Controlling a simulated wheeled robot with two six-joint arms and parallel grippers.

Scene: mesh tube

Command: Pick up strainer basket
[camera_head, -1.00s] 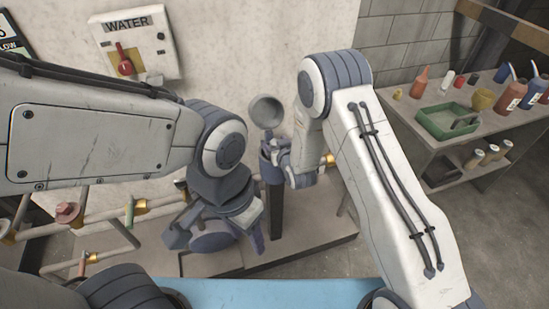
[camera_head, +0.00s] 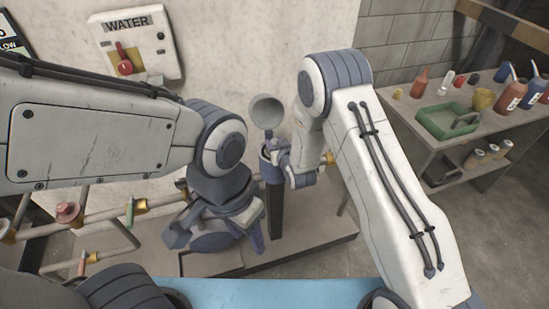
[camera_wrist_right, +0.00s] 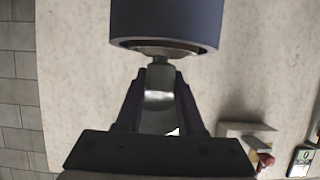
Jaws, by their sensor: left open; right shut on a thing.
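A grey round part (camera_head: 267,109), which may be the strainer basket, shows at the centre of the head view, just above a blue-violet cylinder (camera_head: 266,163) on a dark upright post (camera_head: 275,208). My right gripper (camera_head: 279,150) is beside the cylinder's upper end, partly hidden by its own arm. In the right wrist view its fingers (camera_wrist_right: 160,72) are shut on a narrow grey piece below a blue-violet cylinder (camera_wrist_right: 165,22). I cannot tell whether that piece belongs to the basket.
Pipes (camera_head: 105,212) with fittings run along the left. A WATER box (camera_head: 138,45) with a red handle hangs on the wall. A side table (camera_head: 415,136) at the right holds bottles and a green tray (camera_head: 424,125). A blue surface (camera_head: 270,292) lies at the front.

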